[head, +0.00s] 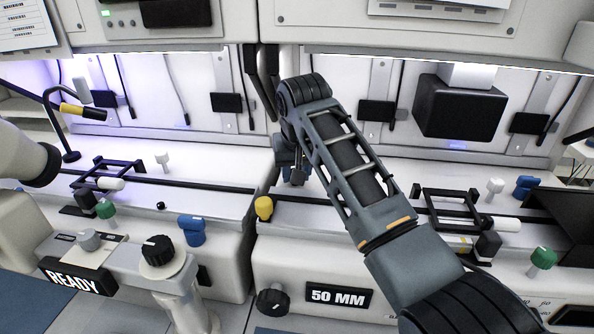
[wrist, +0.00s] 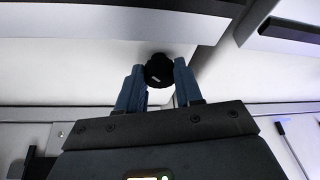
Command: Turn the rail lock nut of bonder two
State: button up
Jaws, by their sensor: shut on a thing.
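My gripper (head: 294,172) reaches down to the rail at the left end of the right-hand bonder, near the seam between two machines. In the wrist view, the two blue fingers of my gripper (wrist: 159,82) are closed on a round black knob (wrist: 158,68) with a small pale mark. It stands out from a white surface. In the head view my fingers mostly hide this knob, and I cannot read whether it bears a bonder number.
A yellow knob (head: 264,208) is just left of my gripper. A black dial (head: 273,301) sits beside the "50 MM" display (head: 338,297). A black frame (head: 447,209) is on the right rail. The left machine has a blue clamp (head: 192,231) and a "READY" sign (head: 77,276).

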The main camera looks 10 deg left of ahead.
jog(key=m+h, duration=0.1)
jog(key=m, duration=0.3)
jog(key=shift+a+m+h, duration=0.2)
jog(key=shift+m+h, duration=0.1)
jog(key=shift+h, duration=0.1)
jog(key=shift+a+m+h, duration=0.1)
jog(key=shift+m+h, duration=0.5)
jog(key=shift+m, duration=1.1)
jog(key=o, duration=0.8)
jog(key=shift+c, duration=0.2)
jog(key=b+v, duration=0.1)
jog(key=v, duration=0.6)
jog(key=shift+r+b, duration=0.35)
jog(key=shift+s+a, duration=0.1)
